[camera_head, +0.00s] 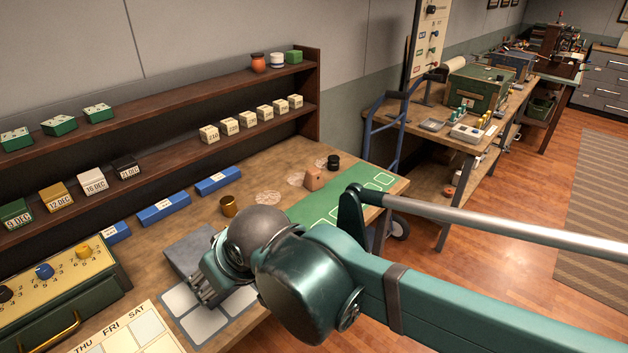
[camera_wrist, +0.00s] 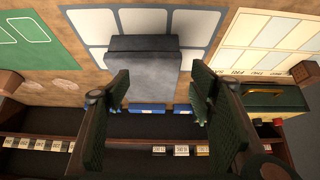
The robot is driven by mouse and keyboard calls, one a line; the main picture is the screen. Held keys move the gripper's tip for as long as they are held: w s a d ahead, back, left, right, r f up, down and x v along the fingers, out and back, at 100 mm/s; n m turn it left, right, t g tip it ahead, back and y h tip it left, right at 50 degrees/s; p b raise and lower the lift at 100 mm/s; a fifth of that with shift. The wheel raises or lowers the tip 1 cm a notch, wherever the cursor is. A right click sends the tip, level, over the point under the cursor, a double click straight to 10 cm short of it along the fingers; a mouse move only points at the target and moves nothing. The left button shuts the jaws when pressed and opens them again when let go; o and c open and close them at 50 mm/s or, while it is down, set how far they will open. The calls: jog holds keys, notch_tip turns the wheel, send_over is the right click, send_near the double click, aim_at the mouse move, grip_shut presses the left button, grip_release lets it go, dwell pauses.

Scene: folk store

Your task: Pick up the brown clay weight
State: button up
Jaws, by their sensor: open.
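The brown clay weight (camera_head: 314,179) is a small reddish-brown block on the workbench, by the far left edge of the green mat (camera_head: 312,207). I cannot make it out in the wrist view. My gripper (camera_head: 212,288) is well to the left of and nearer than the weight, over the pale grey panelled mat (camera_head: 190,300). In the wrist view my gripper (camera_wrist: 158,85) has its two dark fingers wide apart, open and empty. A dark grey block (camera_wrist: 145,68) shows beyond and between the fingers; it also shows beside my gripper in the head view (camera_head: 187,247).
A black cylinder (camera_head: 333,162) stands just behind the weight. A brass cup (camera_head: 228,206) and blue boxes (camera_head: 218,181) stand along the bench. A wooden shelf (camera_head: 180,140) backs it. A control box (camera_head: 60,285) is at left. Pale round doilies (camera_head: 269,198) lie flat between cup and weight.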

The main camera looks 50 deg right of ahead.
jog(key=shift+r, duration=0.1)
jog(key=w+d+r+m+g+h+p, duration=0.2)
jog(key=w+d+r+m+p, duration=0.35)
jog(key=w+d, duration=0.4)
jog(key=m+g+h+p, duration=0.3)
jog(key=m+g+p, duration=0.3)
jog(key=m+p, duration=0.8)
send_over(313, 170)
jog(key=a+b, duration=0.1)
jog(key=a, duration=0.1)
jog(key=shift+m, duration=0.35)
jog(key=f, duration=0.7)
jog(key=shift+w, duration=0.25)
jog(key=shift+a, duration=0.1)
jog(key=shift+f, duration=0.15)
